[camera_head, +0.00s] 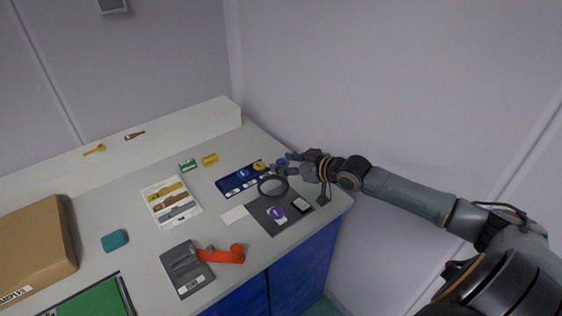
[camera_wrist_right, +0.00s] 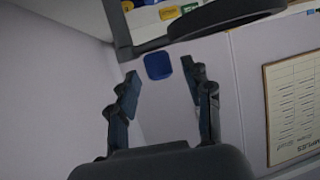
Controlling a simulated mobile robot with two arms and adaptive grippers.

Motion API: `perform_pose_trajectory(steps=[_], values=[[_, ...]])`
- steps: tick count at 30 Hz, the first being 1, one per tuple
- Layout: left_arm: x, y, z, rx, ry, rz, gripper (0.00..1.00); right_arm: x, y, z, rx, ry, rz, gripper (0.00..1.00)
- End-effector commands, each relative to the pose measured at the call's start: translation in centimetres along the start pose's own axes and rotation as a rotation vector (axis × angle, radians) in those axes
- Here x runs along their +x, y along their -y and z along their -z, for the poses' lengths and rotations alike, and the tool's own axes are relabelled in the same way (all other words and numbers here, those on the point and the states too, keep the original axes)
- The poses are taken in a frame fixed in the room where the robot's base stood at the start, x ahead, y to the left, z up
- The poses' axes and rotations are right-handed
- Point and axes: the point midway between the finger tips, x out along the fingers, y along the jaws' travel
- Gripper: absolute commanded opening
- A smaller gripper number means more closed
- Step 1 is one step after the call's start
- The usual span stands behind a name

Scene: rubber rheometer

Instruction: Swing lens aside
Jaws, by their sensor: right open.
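The lens (camera_head: 273,186) is a dark round ring over a dark grey base plate (camera_head: 263,222) near the right end of the counter. In the right wrist view its dark rim (camera_wrist_right: 225,18) crosses the top. My right gripper (camera_head: 284,164) is just beyond the ring, near the counter's right edge. In the wrist view its two fingers (camera_wrist_right: 161,83) are apart. A small blue square tab (camera_wrist_right: 158,66) shows between them in the picture; I cannot tell if it touches either finger. My left gripper is out of view.
A blue tray (camera_head: 229,187) and a yellow round piece (camera_head: 259,166) lie close by. A grey device with an orange lever (camera_head: 226,255) stands in front. A picture card (camera_head: 172,205), teal block (camera_head: 115,240) and cardboard box (camera_head: 38,245) are further left. The wall is on the right.

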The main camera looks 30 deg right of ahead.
Motion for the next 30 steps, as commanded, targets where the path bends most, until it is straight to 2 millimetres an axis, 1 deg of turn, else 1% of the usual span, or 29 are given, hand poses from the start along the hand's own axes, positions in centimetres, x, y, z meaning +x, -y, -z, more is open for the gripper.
perform_pose_trajectory(steps=[3, 6, 16, 17, 18, 20, 21, 24, 30], values=[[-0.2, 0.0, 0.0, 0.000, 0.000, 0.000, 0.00, 1.1, 0.0, 0.1, 0.003, -0.002, 0.000, 0.50], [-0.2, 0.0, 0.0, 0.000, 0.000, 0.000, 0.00, 1.6, 0.1, 0.1, 0.001, 0.000, 0.001, 0.50], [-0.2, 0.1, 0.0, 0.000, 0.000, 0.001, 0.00, 1.9, 0.1, 0.0, -0.001, 0.001, 0.001, 0.50], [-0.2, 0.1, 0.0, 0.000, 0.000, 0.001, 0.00, 1.9, 0.1, 0.0, -0.001, 0.001, 0.001, 0.46], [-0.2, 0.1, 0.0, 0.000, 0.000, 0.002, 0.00, 1.9, 0.1, 0.0, -0.001, 0.001, 0.001, 0.38], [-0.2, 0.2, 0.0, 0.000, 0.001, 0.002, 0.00, 1.9, 0.1, 0.0, 0.000, 0.001, 0.001, 0.26], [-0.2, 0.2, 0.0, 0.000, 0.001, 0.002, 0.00, 1.9, 0.1, 0.0, -0.001, 0.001, 0.001, 0.17], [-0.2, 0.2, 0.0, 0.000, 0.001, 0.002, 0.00, 1.9, 0.1, 0.0, -0.001, 0.001, 0.001, 0.00], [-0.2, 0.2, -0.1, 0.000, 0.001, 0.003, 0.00, 1.9, 0.1, 0.0, 0.000, 0.001, 0.001, 0.00]])
